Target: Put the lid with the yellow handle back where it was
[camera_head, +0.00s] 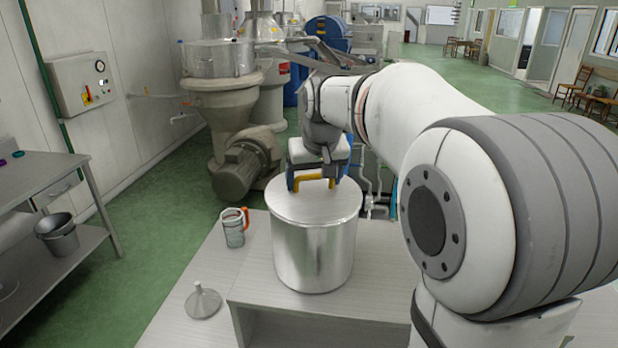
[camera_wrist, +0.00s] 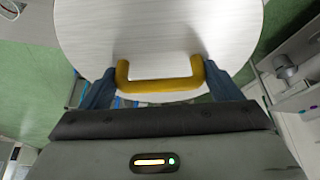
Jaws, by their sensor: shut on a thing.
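The round pale lid (camera_head: 312,204) with the yellow handle (camera_head: 314,179) lies level over the mouth of a tall shiny metal pot (camera_head: 313,255). I see no clear gap between lid and pot, but the far side of the rim is hidden. My gripper (camera_head: 312,181) is above the lid and shut on the handle. In the wrist view the blue fingers of my gripper (camera_wrist: 157,84) press on both ends of the yellow handle (camera_wrist: 160,85). The lid (camera_wrist: 165,35) fills the top middle there; the pot is hidden beneath it.
The pot stands on a light bench (camera_head: 240,292). Left of it are a clear jug with an orange handle (camera_head: 234,228) and a grey funnel (camera_head: 203,301). A side table (camera_head: 35,180) with a bucket (camera_head: 57,234) below is at far left. Mill machinery (camera_head: 225,110) stands behind.

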